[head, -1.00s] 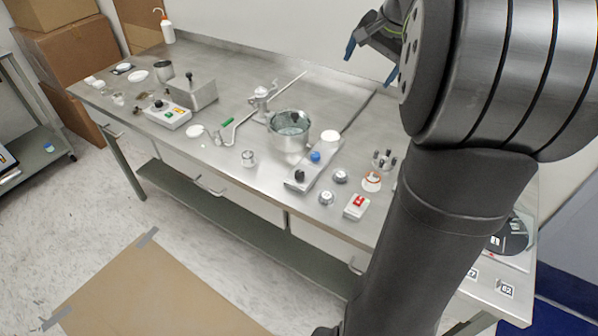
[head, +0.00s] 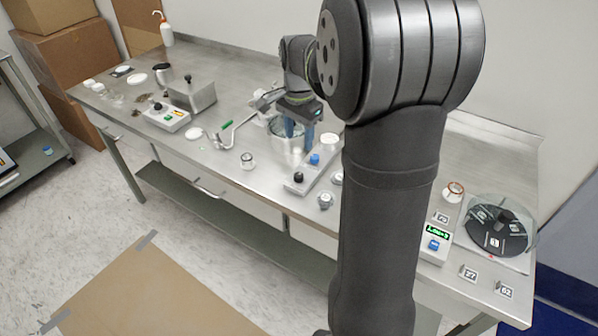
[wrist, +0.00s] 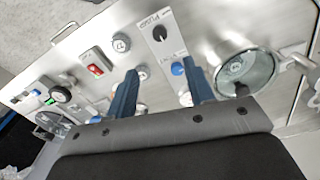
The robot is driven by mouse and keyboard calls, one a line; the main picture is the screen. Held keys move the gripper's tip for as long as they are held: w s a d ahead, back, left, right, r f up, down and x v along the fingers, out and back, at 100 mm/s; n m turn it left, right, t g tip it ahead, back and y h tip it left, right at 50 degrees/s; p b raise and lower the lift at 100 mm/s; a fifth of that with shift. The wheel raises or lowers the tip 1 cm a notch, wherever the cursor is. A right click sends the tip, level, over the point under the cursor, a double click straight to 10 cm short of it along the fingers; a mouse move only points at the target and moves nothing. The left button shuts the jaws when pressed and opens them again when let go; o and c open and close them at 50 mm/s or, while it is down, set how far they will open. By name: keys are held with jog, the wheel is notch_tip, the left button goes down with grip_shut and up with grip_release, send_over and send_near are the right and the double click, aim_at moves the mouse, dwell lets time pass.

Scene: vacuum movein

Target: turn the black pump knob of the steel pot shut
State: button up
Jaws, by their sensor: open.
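The black pump knob (head: 298,177) stands on the near end of a long steel panel (head: 312,185). In the wrist view the knob (wrist: 159,34) sits by a label that seems to read PUMP, with a pale pointer line on it. A blue knob (head: 314,159) is farther along the same panel. My gripper (head: 300,133) is open, blue fingers pointing down, above the pot and panel area. In the wrist view (wrist: 160,67) nothing is between the fingers.
A small round knob-like part (head: 325,201) and a clear jar (head: 247,161) stand near the panel. A red-switch box (wrist: 95,65) lies to the panel's left in the wrist view. A pipe with a green handle (head: 226,126) is left of the pot. My arm hides the bench's right-middle part.

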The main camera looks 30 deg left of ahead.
aim_at(299, 175)
notch_tip(299, 175, down, 14)
jog(key=shift+r, duration=0.25)
jog(key=shift+c, duration=0.4)
jog(key=c, duration=0.9)
